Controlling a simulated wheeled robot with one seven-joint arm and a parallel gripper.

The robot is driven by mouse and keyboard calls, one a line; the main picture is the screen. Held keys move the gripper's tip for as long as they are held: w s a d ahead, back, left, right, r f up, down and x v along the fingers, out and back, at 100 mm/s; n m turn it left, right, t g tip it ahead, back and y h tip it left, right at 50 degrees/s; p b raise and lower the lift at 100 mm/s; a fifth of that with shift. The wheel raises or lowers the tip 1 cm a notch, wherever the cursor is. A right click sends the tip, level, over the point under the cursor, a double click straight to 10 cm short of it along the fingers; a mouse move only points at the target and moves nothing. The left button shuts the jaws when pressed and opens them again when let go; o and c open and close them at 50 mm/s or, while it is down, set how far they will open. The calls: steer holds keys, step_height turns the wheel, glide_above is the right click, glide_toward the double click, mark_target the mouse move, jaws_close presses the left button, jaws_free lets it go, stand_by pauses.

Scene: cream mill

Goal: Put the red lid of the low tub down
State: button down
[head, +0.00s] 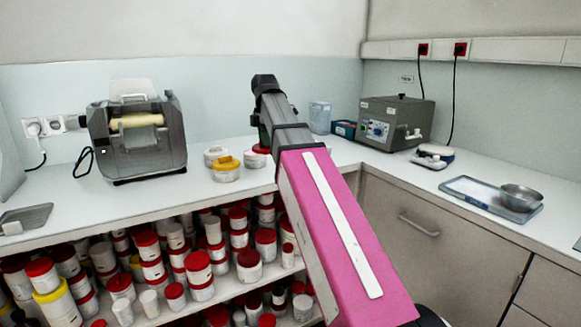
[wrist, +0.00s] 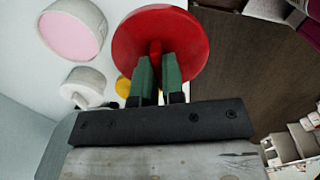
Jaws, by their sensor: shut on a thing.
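My gripper (wrist: 158,75) has its green fingers shut on the red lid (wrist: 168,35), which it holds by a red grip in the middle. A low white tub (wrist: 98,45), open with pink cream inside, stands left of the lid in the wrist view, apart from it. In the head view the red lid (head: 257,149) shows only in part beside my arm, above the worktop (head: 190,192). My gripper's fingers are hidden there behind my arm.
A white tub (head: 216,153) and a yellow-lidded tub (head: 227,171) stand left of the lid. A roller mill (head: 138,140) stands further left, a grey machine (head: 397,122) at the right. Shelves of red-lidded jars (head: 198,265) lie below. Worktop is bare between mill and tubs.

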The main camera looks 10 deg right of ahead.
steer(key=w+d+f, duration=0.4)
steer(key=d, duration=0.1)
steer(key=w+d+f, duration=0.2)
steer(key=d, duration=0.1)
steer(key=shift+w+f, duration=0.15)
steer(key=shift+w, duration=0.25)
steer(key=shift+a+f, duration=0.1)
steer(key=shift+f, duration=1.85)
steer(key=shift+f, duration=0.1)
steer(key=c, duration=1.2)
jaws_free()
step_height(320, 180, up, 12)
steer(key=shift+r, duration=0.1)
